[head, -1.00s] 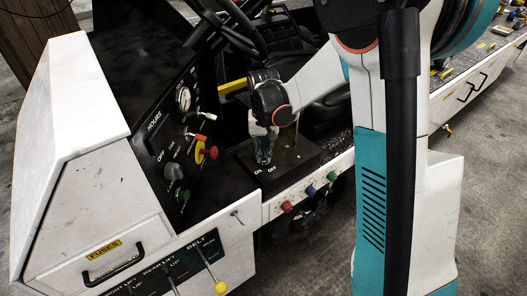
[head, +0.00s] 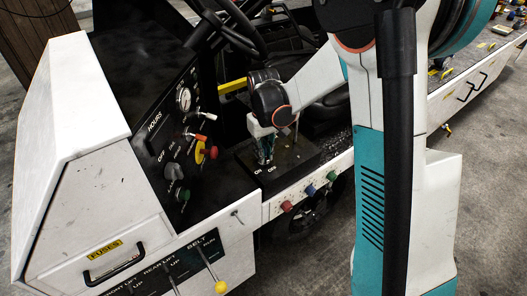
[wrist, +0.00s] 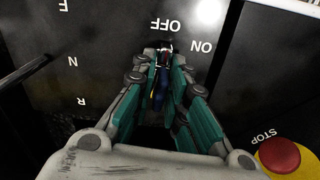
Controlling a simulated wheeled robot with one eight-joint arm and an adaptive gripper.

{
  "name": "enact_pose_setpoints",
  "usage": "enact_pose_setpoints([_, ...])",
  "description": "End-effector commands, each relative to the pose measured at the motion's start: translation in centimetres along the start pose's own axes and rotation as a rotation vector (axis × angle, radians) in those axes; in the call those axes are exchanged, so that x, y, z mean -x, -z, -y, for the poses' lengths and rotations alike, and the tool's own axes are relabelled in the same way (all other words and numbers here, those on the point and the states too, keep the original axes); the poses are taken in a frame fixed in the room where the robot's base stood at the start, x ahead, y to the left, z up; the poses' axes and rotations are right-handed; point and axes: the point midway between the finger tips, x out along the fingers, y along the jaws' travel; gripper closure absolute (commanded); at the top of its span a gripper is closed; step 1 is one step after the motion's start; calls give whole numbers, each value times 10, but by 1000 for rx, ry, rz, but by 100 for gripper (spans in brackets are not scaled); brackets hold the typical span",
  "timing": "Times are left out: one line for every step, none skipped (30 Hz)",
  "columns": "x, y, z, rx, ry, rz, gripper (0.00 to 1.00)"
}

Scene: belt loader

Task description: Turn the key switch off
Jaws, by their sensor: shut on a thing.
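The key switch sits on the black panel (head: 290,172) marked ON and OFF, beside the seat area. In the wrist view the ON and OFF marks appear upside down, just beyond the fingertips. My gripper (head: 264,160) points down at this panel; it also shows in the wrist view (wrist: 164,62). Its teal fingers are shut on the key (wrist: 160,92), of which a narrow blue and red part shows between them. The fingers hide most of the key and its slot, so I cannot tell which mark it points at.
A red stop button (wrist: 280,155) on a yellow base is close to the right of the gripper in the wrist view. The dashboard (head: 165,125) with gauge, knobs and levers stands left. The steering wheel (head: 235,30) is behind. Coloured buttons (head: 286,206) line the front edge.

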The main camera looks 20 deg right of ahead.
Motion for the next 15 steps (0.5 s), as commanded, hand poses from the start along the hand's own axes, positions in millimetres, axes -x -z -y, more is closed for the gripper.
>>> enact_pose_setpoints([0, 0, 0, 17, 0, -1, 100])
enact_pose_setpoints([0, 0, 0, 28, 0, -1, 100])
enact_pose_setpoints([0, 0, 0, 40, 0, -1, 100])
enact_pose_setpoints([0, 0, 0, 49, 0, -1, 100])
enact_pose_setpoints([0, 0, 0, 59, 0, -1, 100])
enact_pose_setpoints([0, 0, 0, 69, 0, -1, 100])
enact_pose_setpoints([0, 0, 0, 76, 0, -1, 100])
enact_pose_setpoints([0, 0, 0, 83, 0, -1, 100])
enact_pose_setpoints([0, 0, 0, 91, 0, -1, 100])
enact_pose_setpoints([0, 0, 0, 96, 0, -1, 100])
enact_pose_setpoints([0, 0, 0, 100, 0, -1, 100])
enact_pose_setpoints([0, 0, 0, 106, 0, -1, 100])
enact_pose_setpoints([0, 0, 0, 110, 0, -1, 100])
enact_pose_setpoints([0, 0, 0, 113, 0, -1, 100])
enact_pose_setpoints([0, 0, 0, 117, 0, -1, 100])
